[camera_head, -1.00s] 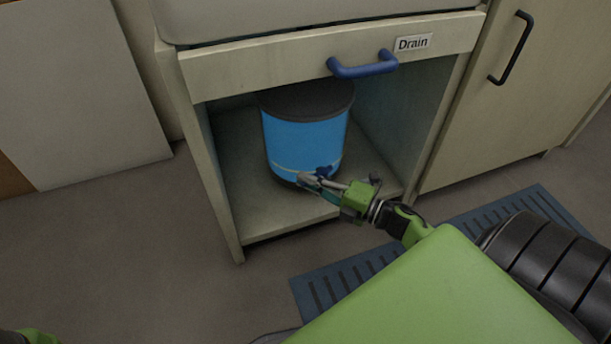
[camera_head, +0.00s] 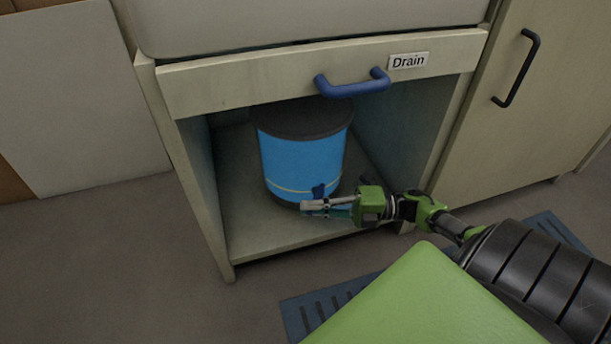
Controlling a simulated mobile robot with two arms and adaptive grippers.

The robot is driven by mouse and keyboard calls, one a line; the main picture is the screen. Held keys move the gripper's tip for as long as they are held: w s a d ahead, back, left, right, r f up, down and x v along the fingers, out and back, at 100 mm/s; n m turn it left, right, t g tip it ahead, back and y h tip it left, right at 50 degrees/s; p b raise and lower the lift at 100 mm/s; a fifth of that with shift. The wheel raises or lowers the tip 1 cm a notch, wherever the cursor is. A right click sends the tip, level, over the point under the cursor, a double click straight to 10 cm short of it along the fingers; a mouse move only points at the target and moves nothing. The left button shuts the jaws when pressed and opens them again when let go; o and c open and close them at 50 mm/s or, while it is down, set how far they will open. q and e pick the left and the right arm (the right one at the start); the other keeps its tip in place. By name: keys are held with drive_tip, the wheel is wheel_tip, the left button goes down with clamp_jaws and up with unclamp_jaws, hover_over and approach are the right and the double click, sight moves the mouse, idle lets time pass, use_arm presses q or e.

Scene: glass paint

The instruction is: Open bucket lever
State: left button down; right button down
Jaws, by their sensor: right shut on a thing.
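A blue bucket (camera_head: 298,163) with a dark lid (camera_head: 303,119) stands upright inside the open cupboard under the drawer front. A small dark-blue lever (camera_head: 319,190) shows low on the bucket's front. My right gripper (camera_head: 313,207) comes in from the right, lying nearly level at the bucket's lower front. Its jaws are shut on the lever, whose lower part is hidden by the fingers. My left gripper is out of view.
A slotted blue mat (camera_head: 330,308) lies on the floor in front. The floor at left is clear.

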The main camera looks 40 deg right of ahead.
idle(0.3)
drive_tip(key=c, duration=2.2)
unclamp_jaws()
drive_tip(key=shift+o, duration=0.2)
drive_tip(key=shift+s, duration=0.1)
drive_tip(key=v, duration=0.7)
drive_tip(key=shift+d, duration=0.25)
drive_tip(key=shift+s, duration=0.1)
